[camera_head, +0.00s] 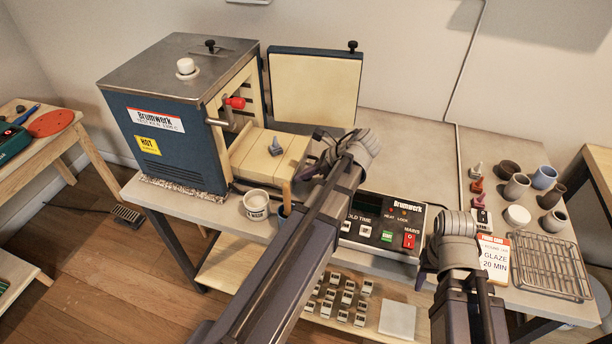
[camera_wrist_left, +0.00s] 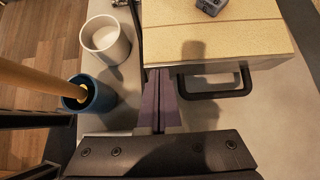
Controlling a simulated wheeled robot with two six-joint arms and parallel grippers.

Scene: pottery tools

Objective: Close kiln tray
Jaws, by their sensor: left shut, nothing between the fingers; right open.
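The blue kiln (camera_head: 165,150) with a grey top stands on the bench at the left, its door (camera_head: 315,88) swung open. The cream kiln tray (camera_head: 250,152) sticks out of its opening with a small grey-blue piece (camera_head: 275,147) on top. In the left wrist view, the tray (camera_wrist_left: 225,40) has a black handle (camera_wrist_left: 215,94) on its front. My left gripper (camera_head: 305,172) is shut and empty; in the left wrist view its fingertips (camera_wrist_left: 158,72) are close to the tray front, beside the handle's left end. Contact cannot be told. My right gripper (camera_head: 424,274) is open near the control box.
A white cup (camera_head: 256,205) and a blue cup (camera_wrist_left: 92,95) holding a wooden-handled tool stand close beside the tray. The control box (camera_head: 383,232) is right of my left arm. Pots (camera_head: 517,186) and a wire rack (camera_head: 540,265) occupy the bench's right end.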

